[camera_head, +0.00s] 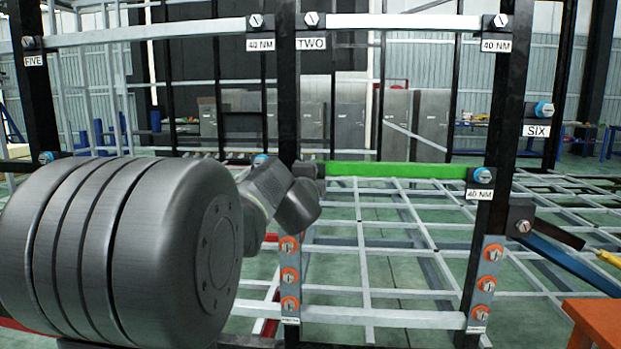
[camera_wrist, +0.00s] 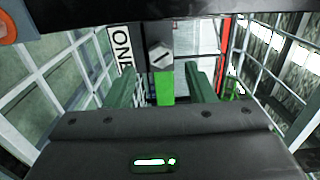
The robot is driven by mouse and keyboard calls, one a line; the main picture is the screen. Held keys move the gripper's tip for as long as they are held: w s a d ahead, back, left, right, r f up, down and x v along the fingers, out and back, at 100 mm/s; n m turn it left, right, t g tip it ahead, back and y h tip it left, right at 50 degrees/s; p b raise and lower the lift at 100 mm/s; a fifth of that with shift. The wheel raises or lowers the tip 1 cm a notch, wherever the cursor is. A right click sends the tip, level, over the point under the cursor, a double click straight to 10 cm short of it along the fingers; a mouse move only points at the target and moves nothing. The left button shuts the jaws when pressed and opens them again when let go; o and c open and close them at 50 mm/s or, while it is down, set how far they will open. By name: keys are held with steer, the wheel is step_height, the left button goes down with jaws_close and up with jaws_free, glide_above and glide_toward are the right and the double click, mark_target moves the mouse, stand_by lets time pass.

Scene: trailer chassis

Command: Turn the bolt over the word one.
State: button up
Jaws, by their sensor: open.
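In the wrist view, the bolt (camera_wrist: 160,55) has a grey head with a dark slot, on a dark plate at the end of a green bar. The word ONE (camera_wrist: 121,46) is on a white label just left of it, turned sideways. My gripper (camera_wrist: 158,76) is open and empty. Its two green fingers point toward the bolt, one on each side of it in the picture; I cannot tell how far short of the head they are. In the head view, my grey arm covers the left middle, and neither the ONE label nor its bolt can be made out there.
The green bar (camera_head: 395,170) spans two dark posts in the head view. Other bolts sit at labels TWO (camera_head: 311,43), FIVE (camera_head: 35,61) and SIX (camera_head: 536,130). Orange-ringed bolts (camera_head: 289,275) line the lower posts. An orange surface (camera_head: 598,318) is at lower right.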

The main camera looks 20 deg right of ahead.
steer(key=v, duration=1)
steer(key=shift+s+p, duration=0.3)
steer(key=shift+p, duration=0.15)
steer(key=shift+w, duration=0.15)
steer(key=x, duration=1.3)
steer(key=shift+w, duration=0.35)
steer(key=v, duration=1.3)
steer(key=w+d+n+p, duration=0.1)
steer(key=w+d+n, duration=0.2)
steer(key=n, duration=0.6)
steer(key=w+d+n+p, duration=0.1)
steer(key=w+d+n, duration=0.3)
steer(key=w+n, duration=0.4)
steer(key=shift+n+p, duration=0.4)
steer(key=shift+n, duration=0.4)
